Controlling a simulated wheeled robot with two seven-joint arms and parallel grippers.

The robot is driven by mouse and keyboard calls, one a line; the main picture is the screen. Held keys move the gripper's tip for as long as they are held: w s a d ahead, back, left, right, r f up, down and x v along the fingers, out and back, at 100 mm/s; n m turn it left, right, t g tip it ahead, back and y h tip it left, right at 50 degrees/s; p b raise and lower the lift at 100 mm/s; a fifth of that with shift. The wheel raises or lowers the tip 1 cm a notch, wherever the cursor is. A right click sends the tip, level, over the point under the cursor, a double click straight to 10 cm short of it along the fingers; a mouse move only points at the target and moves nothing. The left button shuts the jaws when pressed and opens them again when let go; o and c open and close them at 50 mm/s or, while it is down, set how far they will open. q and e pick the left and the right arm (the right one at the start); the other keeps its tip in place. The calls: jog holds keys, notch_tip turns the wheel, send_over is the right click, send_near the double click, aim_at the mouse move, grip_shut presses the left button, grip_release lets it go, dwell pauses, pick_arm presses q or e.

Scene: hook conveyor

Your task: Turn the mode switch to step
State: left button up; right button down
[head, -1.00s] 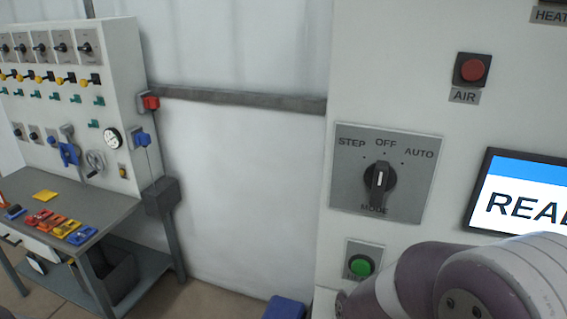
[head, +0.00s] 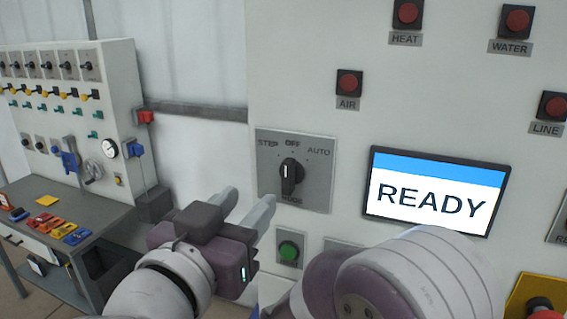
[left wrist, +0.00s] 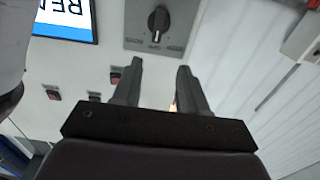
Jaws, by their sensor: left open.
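The mode switch is a black rotary knob (head: 290,176) on a grey plate (head: 318,190) labelled STEP, OFF and AUTO. Its white mark points up, towards OFF. My left gripper (head: 251,196) is open and empty, in front of the panel, below and left of the knob in the head view. In the left wrist view the knob (left wrist: 158,20) shows upside down, beyond the gap between the open fingers (left wrist: 160,64), and apart from them. My right gripper is not in view.
A green button (head: 289,250) sits below the switch plate. A READY screen (head: 435,195) is to its right. Red buttons for AIR (head: 349,82), HEAT and WATER are above. A workbench (head: 95,215) with a control board (head: 75,90) stands at the left.

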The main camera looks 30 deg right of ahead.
aim_at(286, 166)
pick_arm(q)
jog(key=p+x, duration=0.3)
jog(key=x, duration=0.8)
jog(key=shift+s+d+r, duration=0.1)
jog(key=shift+d, duration=0.3)
jog(key=shift+s+d, duration=0.1)
jog(key=shift+s, duration=0.1)
jog(key=shift+w, duration=0.35)
jog(key=c, duration=0.4)
grip_shut()
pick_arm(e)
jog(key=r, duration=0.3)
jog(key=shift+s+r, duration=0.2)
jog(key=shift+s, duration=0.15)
